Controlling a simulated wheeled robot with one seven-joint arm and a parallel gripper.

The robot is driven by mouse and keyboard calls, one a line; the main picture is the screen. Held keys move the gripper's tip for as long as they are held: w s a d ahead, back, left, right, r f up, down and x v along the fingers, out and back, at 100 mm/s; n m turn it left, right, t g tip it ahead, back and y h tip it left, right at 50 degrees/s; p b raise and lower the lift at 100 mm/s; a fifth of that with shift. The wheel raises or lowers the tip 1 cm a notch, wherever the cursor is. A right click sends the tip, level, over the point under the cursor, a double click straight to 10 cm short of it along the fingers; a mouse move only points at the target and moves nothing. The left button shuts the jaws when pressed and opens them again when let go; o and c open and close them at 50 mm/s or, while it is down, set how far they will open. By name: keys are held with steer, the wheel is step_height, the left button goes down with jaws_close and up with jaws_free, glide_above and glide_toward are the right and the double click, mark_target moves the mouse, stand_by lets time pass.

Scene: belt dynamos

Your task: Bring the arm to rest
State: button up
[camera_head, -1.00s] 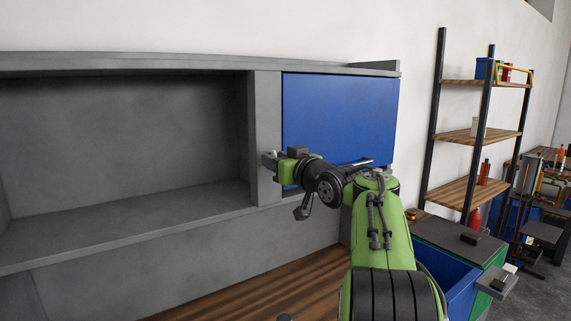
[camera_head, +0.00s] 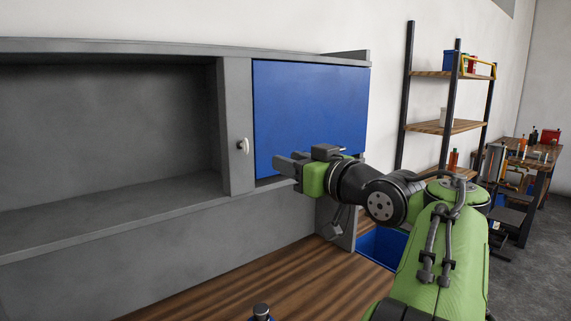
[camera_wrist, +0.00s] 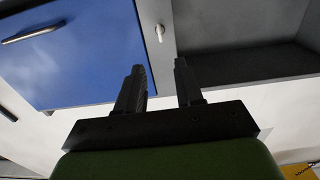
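My green and black arm reaches across the right half of the head view, bent at the wrist. My gripper (camera_head: 282,163) is in front of the lower left corner of the blue cabinet door (camera_head: 310,112). In the wrist view its two fingers (camera_wrist: 160,85) are apart with nothing between them. The grey cabinet (camera_head: 235,120) fills the left and middle. A small pale knob (camera_head: 243,146) is on its upright divider, left of my gripper and apart from it; it also shows in the wrist view (camera_wrist: 160,33).
A wooden worktop (camera_head: 270,285) lies below the cabinet, with a dark-topped bottle (camera_head: 261,312) at its near edge. A shelf rack (camera_head: 446,127) and a workbench (camera_head: 532,150) stand at the right. A blue bin (camera_head: 380,246) is behind my arm. The cabinet's left bay (camera_head: 110,140) looks empty.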

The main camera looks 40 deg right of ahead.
steer(key=shift+a, duration=0.1)
steer(key=s+a+f+g+y, duration=0.1)
steer(key=a+f+g, duration=0.2)
steer(key=a+f, duration=0.45)
steer(key=s+a+f+g+y, duration=0.1)
steer(key=a+f+g, duration=0.3)
steer(key=a, duration=0.7)
steer(key=s+a+f+g, duration=0.2)
steer(key=s+f, duration=0.5)
steer(key=f, duration=0.1)
steer(key=s+a+f+g+h+p, duration=0.1)
steer(key=s+a+f+g, duration=0.2)
steer(key=s+f, duration=0.5)
steer(key=shift+s+a, duration=0.25)
steer(key=shift+f, duration=0.1)
